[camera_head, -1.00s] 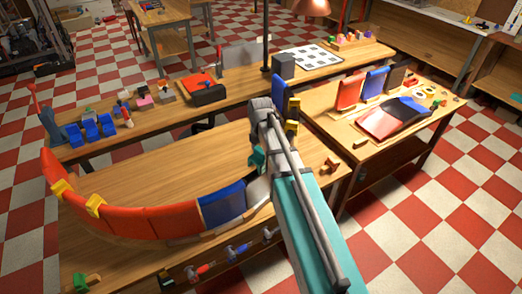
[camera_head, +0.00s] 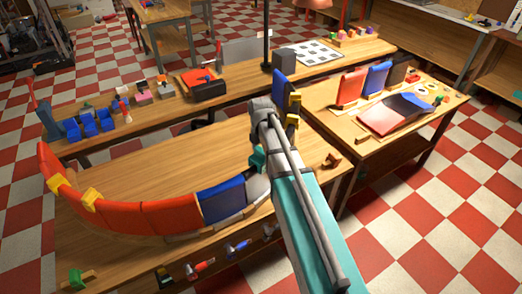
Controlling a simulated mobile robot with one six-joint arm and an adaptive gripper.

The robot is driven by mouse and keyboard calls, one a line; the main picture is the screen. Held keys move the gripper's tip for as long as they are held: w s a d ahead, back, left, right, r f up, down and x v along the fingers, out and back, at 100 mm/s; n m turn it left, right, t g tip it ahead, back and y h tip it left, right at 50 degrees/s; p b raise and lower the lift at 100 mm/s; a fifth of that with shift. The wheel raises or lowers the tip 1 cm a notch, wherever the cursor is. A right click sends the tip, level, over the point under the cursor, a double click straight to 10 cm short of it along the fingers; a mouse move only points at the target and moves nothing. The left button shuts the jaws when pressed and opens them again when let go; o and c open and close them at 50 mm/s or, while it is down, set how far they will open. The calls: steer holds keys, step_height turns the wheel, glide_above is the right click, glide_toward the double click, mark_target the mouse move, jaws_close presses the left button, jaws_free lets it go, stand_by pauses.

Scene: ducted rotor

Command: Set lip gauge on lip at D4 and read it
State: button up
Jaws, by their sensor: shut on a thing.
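A curved duct lip of red panels (camera_head: 150,217), a blue panel (camera_head: 223,201) and a grey panel (camera_head: 257,188) stands on the near wooden table. Another blue panel (camera_head: 280,90) with a yellow clamp (camera_head: 292,121) shows behind my arm. My gripper (camera_head: 257,150) is above the table near the grey panel, mostly hidden by my wrist. It is shut on a small teal-green piece (camera_head: 257,159), seemingly the lip gauge. I cannot tell whether that piece touches the lip. No D4 mark or gauge reading is legible.
Several screwdriver-like tools (camera_head: 201,268) hang along the near table's front edge (camera_head: 110,265). A green piece on a wooden block (camera_head: 78,277) lies at the lower left. A second bench behind holds blue bins (camera_head: 88,128). The right table holds a red and blue panel (camera_head: 400,113).

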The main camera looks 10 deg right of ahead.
steer(key=shift+f, duration=0.3)
stand_by(0.6)
steer(key=o, duration=1)
steer(key=shift+o, duration=0.2)
steer(key=shift+r, duration=0.2)
step_height(320, 180, up, 10)
steer(key=p, duration=0.9)
steer(key=shift+f, duration=0.2)
